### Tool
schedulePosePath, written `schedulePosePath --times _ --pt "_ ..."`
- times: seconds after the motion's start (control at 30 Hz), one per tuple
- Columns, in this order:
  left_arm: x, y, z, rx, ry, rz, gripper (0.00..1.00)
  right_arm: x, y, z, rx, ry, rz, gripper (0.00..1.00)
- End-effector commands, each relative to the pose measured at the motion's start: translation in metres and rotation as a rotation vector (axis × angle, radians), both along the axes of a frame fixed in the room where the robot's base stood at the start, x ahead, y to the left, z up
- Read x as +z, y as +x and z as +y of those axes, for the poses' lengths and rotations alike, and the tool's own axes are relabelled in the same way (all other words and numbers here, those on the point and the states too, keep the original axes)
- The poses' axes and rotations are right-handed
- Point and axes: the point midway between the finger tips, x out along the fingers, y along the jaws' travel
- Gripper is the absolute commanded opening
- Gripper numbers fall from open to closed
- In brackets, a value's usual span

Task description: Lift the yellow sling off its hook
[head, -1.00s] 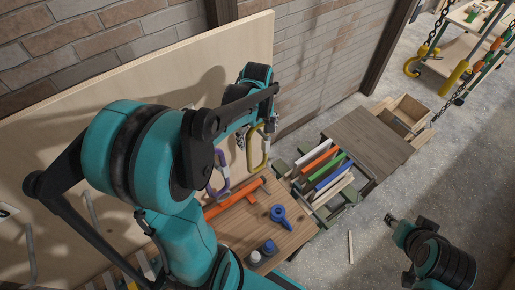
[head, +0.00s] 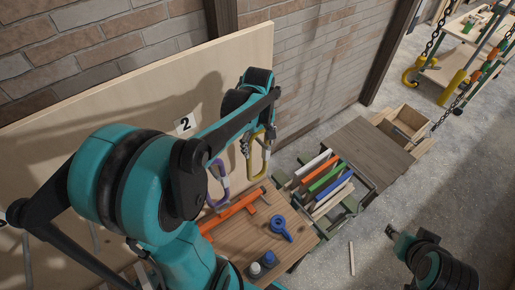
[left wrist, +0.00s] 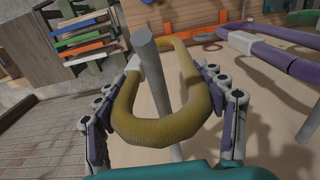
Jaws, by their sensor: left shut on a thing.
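The yellow sling (head: 257,158) hangs as a loop below my left gripper (head: 256,128) in the head view, in front of the pale board. In the left wrist view the yellow sling (left wrist: 165,130) lies between the two fingers of my left gripper (left wrist: 165,110), which is shut on it. A grey peg-like hook (left wrist: 145,60) shows within the loop. I cannot tell whether the sling still bears on it. My right gripper (head: 393,233) is at the lower right, away from the sling; its jaws are too small to read.
A purple sling (head: 217,182) hangs just left of the yellow one. Below are a wooden table (head: 262,232) with an orange hammer-like tool (head: 228,215) and a blue item (head: 281,227). A rack of coloured boards (head: 325,178) stands to the right.

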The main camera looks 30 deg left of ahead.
Motion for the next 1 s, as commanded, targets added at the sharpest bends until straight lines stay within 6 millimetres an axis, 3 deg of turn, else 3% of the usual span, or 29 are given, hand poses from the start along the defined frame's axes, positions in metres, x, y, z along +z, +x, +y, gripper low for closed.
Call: schedulePosePath --times 0.3,0.57,0.8,1.0 --pt "0.054 -0.002 -0.004 -0.002 -0.001 0.0 0.23 -0.005 0.0 0.0 0.0 0.0 0.0 0.4" --pt "0.05 -0.026 -0.061 -0.006 0.0 0.0 0.23 -0.015 0.0 0.0 0.0 0.0 0.0 0.4" --pt "0.05 -0.053 -0.126 -0.009 0.0 0.0 0.23 -0.024 0.0 0.0 0.0 0.0 0.0 0.4" --pt "0.051 -0.068 -0.163 -0.005 0.0 0.0 0.23 -0.028 0.0 0.0 0.0 0.0 0.0 0.4"
